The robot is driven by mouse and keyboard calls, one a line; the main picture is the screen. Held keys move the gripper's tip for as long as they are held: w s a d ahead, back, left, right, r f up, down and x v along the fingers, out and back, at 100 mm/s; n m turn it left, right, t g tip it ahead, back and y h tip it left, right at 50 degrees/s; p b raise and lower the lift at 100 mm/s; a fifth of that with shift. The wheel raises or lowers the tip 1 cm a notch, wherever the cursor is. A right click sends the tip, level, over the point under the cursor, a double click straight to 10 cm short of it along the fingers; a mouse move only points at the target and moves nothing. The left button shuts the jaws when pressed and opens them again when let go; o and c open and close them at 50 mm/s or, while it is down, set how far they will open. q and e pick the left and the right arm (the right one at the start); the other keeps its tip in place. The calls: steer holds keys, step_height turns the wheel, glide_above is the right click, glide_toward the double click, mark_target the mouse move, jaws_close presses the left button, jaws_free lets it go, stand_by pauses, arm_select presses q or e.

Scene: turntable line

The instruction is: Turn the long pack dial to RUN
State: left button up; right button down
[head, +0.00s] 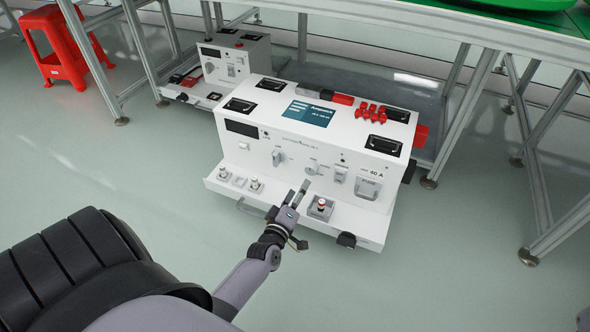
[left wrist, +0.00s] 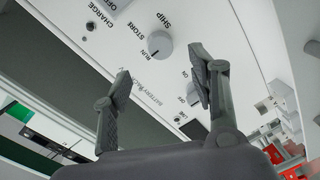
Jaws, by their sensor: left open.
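The long pack (head: 260,130) is a long white box with a sloped front panel, on the floor by the bench frame. Its round dial (head: 311,168) is on the front panel. In the left wrist view the light grey dial (left wrist: 160,43) has SHIP, STORE and RUN printed around its upper and left side. My left gripper (head: 303,187) is just in front of the panel, below the dial. In the wrist view its open fingers (left wrist: 162,68) straddle the dial's line, apart from it. My right gripper is out of view.
A second knob (head: 278,158) sits left of the dial, and a fuse cover (head: 368,187) to the right. A red button (head: 321,204) stands on the front ledge close to my gripper. A smaller pack (head: 234,62) is behind left. The floor in front is clear.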

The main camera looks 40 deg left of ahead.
arm_select(q)
steer(key=shift+v, duration=1.55)
